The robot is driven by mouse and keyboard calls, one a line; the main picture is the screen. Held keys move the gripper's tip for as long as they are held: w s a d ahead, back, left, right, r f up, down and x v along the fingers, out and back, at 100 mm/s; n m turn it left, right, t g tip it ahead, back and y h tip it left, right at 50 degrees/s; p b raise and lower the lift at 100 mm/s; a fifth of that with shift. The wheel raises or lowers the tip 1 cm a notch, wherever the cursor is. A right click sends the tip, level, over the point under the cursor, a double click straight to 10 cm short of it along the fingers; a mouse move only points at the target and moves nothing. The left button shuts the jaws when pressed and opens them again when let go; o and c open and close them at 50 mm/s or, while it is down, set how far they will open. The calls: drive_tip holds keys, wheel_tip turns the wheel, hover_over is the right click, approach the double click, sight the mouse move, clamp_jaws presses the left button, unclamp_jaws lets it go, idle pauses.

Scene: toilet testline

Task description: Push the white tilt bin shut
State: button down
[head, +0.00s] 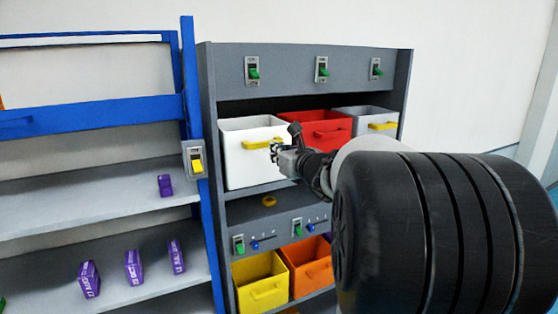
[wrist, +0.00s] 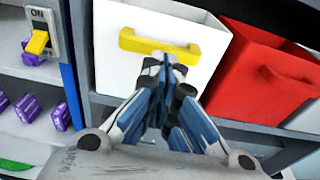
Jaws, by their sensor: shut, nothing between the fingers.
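The white tilt bin (head: 241,168) sits in the upper bin row of the grey cabinet, at the left, with a yellow handle on its front. It is tilted out, and its open top shows in the head view. In the wrist view the white bin (wrist: 112,68) fills the upper middle, with its yellow handle (wrist: 160,45) across the front. My gripper (head: 276,150) is shut and empty, in front of the bin's face by the handle's right part. In the wrist view its fingertips (wrist: 166,60) overlap the handle's lower edge; I cannot tell whether they touch.
A red bin (head: 325,128) and a grey bin (head: 368,120) stand to the right in the same row. Yellow (head: 260,283) and orange (head: 312,272) bins are below. A yellow switch (head: 196,164) is on the blue post at left. Purple boxes (head: 134,267) stand on the left shelves.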

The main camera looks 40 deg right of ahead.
drive_tip(key=shift+w+d+r+p, duration=0.2)
drive_tip(key=shift+w+r, duration=0.3)
drive_tip(key=shift+w, duration=0.3)
drive_tip(key=shift+w+d+r+p, duration=0.1)
drive_tip(key=shift+w+d+r, duration=0.1)
drive_tip(key=shift+w+r, duration=0.45)
drive_tip(key=shift+w+f, duration=0.15)
drive_tip(key=shift+w, duration=0.05)
drive_tip(key=shift+s, duration=0.1)
